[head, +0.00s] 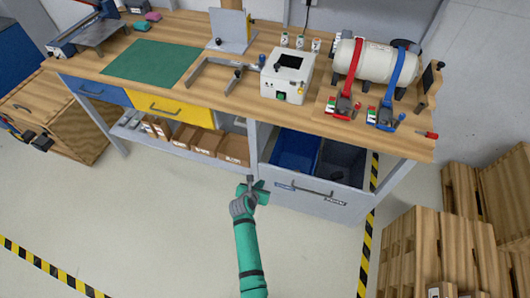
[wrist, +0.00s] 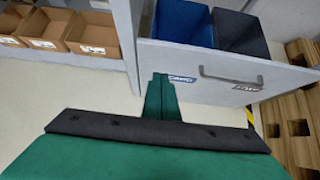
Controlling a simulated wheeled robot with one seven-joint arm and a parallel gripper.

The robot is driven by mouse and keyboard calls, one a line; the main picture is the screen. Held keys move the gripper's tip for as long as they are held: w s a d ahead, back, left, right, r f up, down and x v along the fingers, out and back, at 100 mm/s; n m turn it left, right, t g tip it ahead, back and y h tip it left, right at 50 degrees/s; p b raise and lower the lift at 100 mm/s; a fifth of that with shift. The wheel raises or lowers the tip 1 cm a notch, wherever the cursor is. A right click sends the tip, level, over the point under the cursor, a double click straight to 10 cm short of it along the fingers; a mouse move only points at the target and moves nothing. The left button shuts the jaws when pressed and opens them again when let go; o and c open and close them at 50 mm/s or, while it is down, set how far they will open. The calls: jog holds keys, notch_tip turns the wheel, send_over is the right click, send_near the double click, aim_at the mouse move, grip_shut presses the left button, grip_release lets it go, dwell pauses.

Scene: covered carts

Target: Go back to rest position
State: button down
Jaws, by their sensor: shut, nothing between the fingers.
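My green gripper (head: 251,181) is in front of the workbench, near the left end of the pulled-out grey drawer (head: 315,196). In the wrist view its fingers (wrist: 160,78) are together with nothing between them. The drawer's front panel (wrist: 215,80) and dark handle (wrist: 230,78) are ahead and to the right of the fingers, and no contact with the handle shows. The drawer holds a blue bin (head: 294,152) and a dark grey bin (head: 342,162).
The wooden workbench (head: 200,85) carries a green mat (head: 150,62), a white box (head: 287,75) and a strapped tank (head: 372,62). Cardboard boxes (head: 205,140) stand on the lower shelf. Wooden pallets (head: 420,240) stand at right. The floor (head: 150,220) left of my arm is clear.

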jog(key=s+r+m+t+y, duration=0.25)
jog(key=s+m, duration=1.25)
jog(key=s, duration=1)
jog(key=s+d+r+m+t, duration=0.1)
jog(key=s+d+r+m, duration=0.2)
jog(key=s+r+m, duration=0.6)
jog(key=s+d+r+m+t, duration=0.2)
jog(key=s+d+r+m, duration=0.2)
jog(key=s+r+m, duration=0.5)
notch_tip(320, 180, up, 8)
jog(key=shift+s+r, duration=0.1)
jog(key=shift+s, duration=0.1)
jog(key=shift+t, duration=0.25)
